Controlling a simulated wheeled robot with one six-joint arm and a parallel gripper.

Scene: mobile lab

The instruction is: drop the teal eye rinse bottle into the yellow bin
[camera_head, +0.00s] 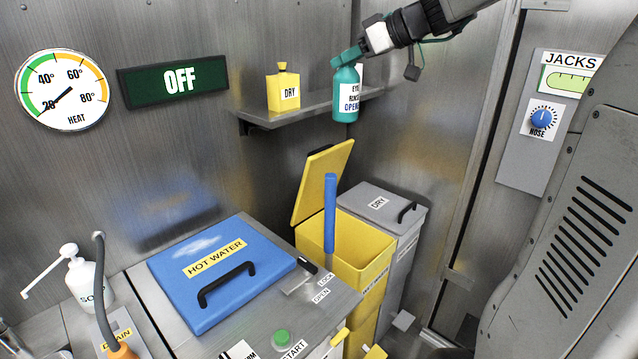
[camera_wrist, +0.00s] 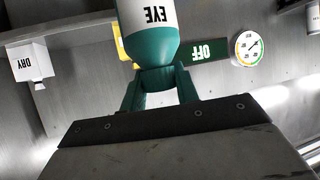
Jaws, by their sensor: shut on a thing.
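The teal eye rinse bottle (camera_head: 346,104) has a white label and hangs upright from my gripper (camera_head: 362,47), which is shut on its top. In the head view it shows in front of the shelf's right part; whether it touches the shelf is hard to tell. In the wrist view the bottle (camera_wrist: 150,40) sits between the teal fingers (camera_wrist: 158,84). The yellow bin (camera_head: 345,247) stands below, with its yellow lid (camera_head: 322,182) raised at the left. The bin's inside bottom is hidden.
A yellow DRY bottle (camera_head: 284,88) stands on the wall shelf (camera_head: 300,108). A grey DRY bin (camera_head: 383,205) with a closed lid stands behind the yellow bin. A counter with a blue HOT WATER lid (camera_head: 222,272) and a soap bottle (camera_head: 84,285) fills the lower left.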

